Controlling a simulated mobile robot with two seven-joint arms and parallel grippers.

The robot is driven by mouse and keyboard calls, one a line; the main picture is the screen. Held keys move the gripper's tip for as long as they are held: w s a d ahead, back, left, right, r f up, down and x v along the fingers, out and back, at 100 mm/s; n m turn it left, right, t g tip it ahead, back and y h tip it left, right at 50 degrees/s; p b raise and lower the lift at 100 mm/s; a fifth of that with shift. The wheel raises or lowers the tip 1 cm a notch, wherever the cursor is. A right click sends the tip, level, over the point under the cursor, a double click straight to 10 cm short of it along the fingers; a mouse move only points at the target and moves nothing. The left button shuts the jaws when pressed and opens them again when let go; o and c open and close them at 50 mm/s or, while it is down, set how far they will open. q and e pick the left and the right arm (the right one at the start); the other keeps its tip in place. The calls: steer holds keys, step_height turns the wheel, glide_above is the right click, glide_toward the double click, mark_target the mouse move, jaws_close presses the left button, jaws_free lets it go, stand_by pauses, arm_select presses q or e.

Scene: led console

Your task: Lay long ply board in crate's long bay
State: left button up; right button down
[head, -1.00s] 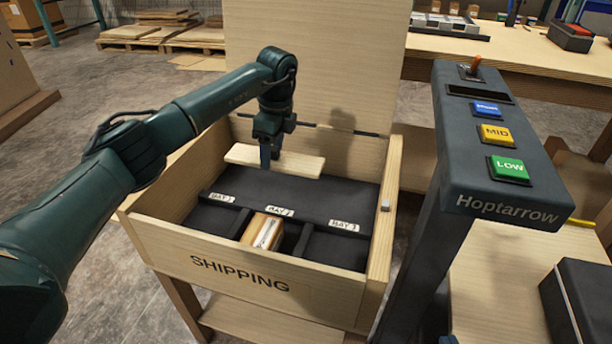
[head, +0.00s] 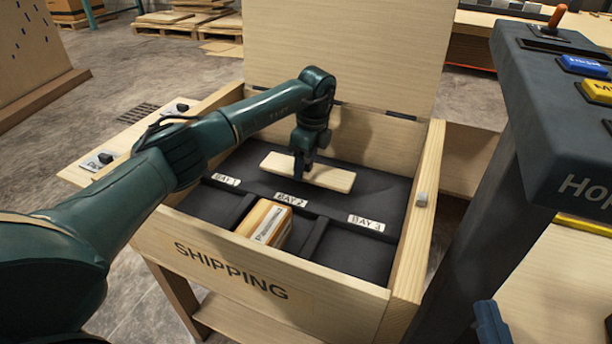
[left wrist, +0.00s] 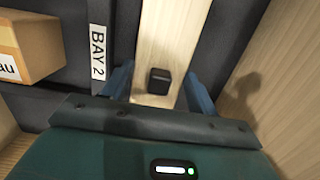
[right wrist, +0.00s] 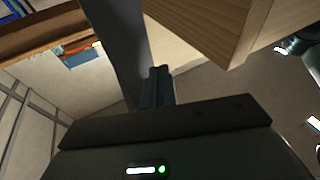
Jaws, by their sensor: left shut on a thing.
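The long ply board (head: 335,179) is pale wood and lies level, lengthwise over the dark long bay (head: 240,162) at the back of the crate (head: 345,302). My left gripper (head: 301,174) is shut on the board near its middle. In the left wrist view its fingers (left wrist: 160,92) flank the board (left wrist: 178,30), with a small dark block between them. Whether the board touches the bay floor I cannot tell. My right gripper (head: 490,325) is at the lower right, outside the crate; in the right wrist view its fingers (right wrist: 157,86) are together and empty.
A labelled carton (head: 264,222) sits in bay 2. Bay 3 (head: 352,252) is empty; my left arm partly covers bay 1. The raised lid (head: 345,50) stands behind. A grey console (head: 560,125) with coloured buttons stands close on the right.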

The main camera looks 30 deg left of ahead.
mark_target(306, 172)
arm_select(q)
step_height(306, 172, down, 3)
steer(key=shift+f+b, duration=0.15)
steer(key=shift+b, duration=0.35)
arm_select(e)
steer(key=shift+w+a, duration=0.1)
steer(key=shift+a, duration=0.05)
arm_select(q)
steer(key=shift+f, duration=0.1)
steer(key=o, duration=1)
steer(key=shift+o, duration=0.2)
